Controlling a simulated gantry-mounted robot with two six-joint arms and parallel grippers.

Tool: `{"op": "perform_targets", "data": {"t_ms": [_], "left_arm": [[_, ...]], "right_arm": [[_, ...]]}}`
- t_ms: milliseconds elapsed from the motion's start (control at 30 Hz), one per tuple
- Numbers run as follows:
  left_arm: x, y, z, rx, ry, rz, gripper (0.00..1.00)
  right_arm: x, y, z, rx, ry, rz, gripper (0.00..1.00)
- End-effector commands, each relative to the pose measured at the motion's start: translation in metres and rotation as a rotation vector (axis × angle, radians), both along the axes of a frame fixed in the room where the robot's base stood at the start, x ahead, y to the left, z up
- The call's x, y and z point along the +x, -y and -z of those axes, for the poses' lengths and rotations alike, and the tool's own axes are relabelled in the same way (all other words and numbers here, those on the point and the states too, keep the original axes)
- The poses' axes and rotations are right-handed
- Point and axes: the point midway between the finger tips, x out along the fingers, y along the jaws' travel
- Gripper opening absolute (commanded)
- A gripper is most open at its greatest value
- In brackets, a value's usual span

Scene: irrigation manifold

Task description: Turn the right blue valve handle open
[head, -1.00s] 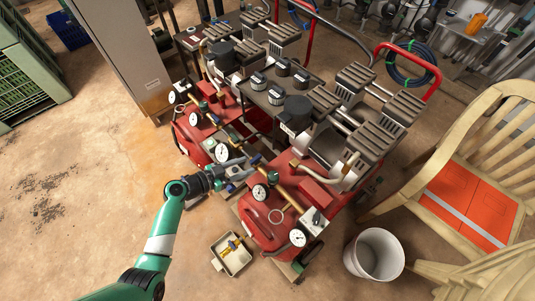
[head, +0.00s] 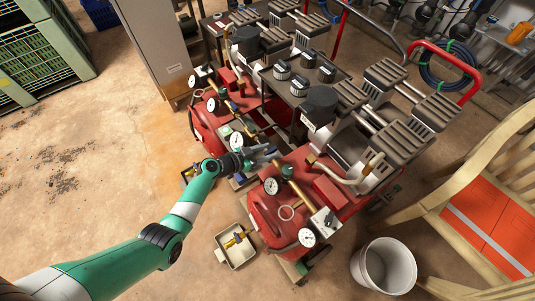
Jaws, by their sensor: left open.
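My left gripper (head: 264,155) is small in the head view, at the gap between the two red compressors. It is open, with its fingers pointing right. A small bluish part (head: 241,177) shows just below the gripper. I cannot tell whether it is a valve handle, or which one. The gripper and wrist hide much of this spot, and I cannot tell whether the fingers touch anything. My right gripper is out of view.
Red compressors (head: 268,222) with gauges and black motors fill the middle. A beige tray with a brass fitting (head: 239,239), a white bucket (head: 385,268) and a wooden chair (head: 440,196) stand nearby. Green crates (head: 35,62) stand at left. The floor at left is clear.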

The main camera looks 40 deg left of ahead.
Motion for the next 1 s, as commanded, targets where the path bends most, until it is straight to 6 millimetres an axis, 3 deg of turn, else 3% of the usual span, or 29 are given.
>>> {"op": "perform_targets", "data": {"t_ms": [267,500,567,1000], "left_arm": [[0.0032,0.0004,0.0003,0.000,0.000,-0.001,0.49],[0.0030,0.0004,0.0004,0.000,0.000,0.000,0.07],[0.0030,0.0004,0.0004,0.000,0.000,0.000,0.00],[0.0028,0.0015,0.0005,-0.001,-0.003,-0.020,0.00]], "right_arm": [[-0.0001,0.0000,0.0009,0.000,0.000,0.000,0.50],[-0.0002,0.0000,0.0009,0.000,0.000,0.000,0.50],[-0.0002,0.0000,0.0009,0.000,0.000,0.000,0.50],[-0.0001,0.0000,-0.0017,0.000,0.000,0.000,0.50]]}}
